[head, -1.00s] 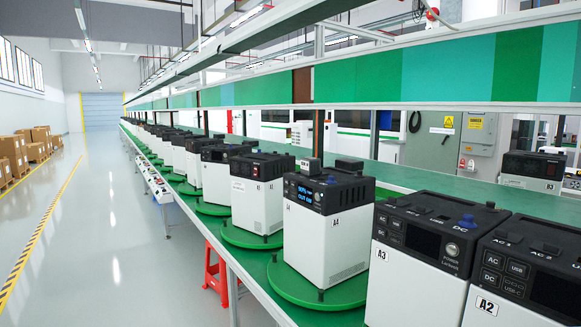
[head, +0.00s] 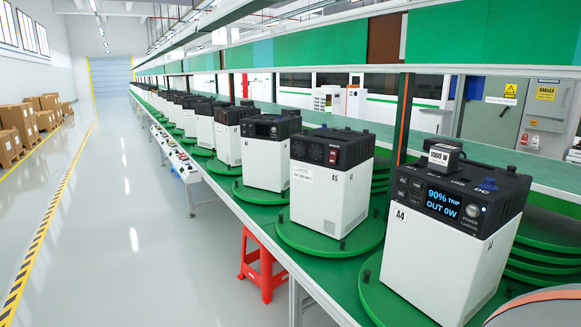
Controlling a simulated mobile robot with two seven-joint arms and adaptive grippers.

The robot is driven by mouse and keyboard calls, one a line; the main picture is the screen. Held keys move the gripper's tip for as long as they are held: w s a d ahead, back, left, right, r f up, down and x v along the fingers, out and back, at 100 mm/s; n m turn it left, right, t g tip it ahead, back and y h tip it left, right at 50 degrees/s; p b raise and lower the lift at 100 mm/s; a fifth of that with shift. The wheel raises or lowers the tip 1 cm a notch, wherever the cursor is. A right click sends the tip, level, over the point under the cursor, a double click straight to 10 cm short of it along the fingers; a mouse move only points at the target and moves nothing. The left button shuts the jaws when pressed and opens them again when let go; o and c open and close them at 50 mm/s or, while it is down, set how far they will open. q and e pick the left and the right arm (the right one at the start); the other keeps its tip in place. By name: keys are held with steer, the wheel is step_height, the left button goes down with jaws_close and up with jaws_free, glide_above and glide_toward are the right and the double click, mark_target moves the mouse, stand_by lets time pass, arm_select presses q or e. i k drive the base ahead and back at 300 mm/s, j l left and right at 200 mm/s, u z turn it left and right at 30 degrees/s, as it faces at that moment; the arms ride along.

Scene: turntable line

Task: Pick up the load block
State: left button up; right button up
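The load block (head: 443,155) is a small dark box with a white "1000 W" label. It sits on top of the white and black power unit A4 (head: 430,262), towards the back of its lid. A4's blue display (head: 453,204) reads "90% TRIP OUT 0W". A4 stands on a green round turntable (head: 374,300) at the right front. Neither of my grippers is in view. A grey and orange curved shape at the lower right corner may be part of my arm; I cannot tell.
Unit A5 (head: 328,182) stands on its own turntable left of A4, with several more units receding down the green line. Stacked green discs (head: 545,262) lie behind A4 at the right. A red stool (head: 262,264) stands beside the line. The aisle floor (head: 130,235) is clear.

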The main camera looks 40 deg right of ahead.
mark_target(444, 159)
steer(key=i, duration=1.5)
steer(key=i+z, duration=0.15)
steer(key=z, duration=0.25)
steer(key=i+j+z, duration=0.1)
steer(key=z, duration=0.3)
steer(key=i+j+z, duration=0.1)
steer(key=i+z, duration=0.15)
steer(key=z, duration=1.85)
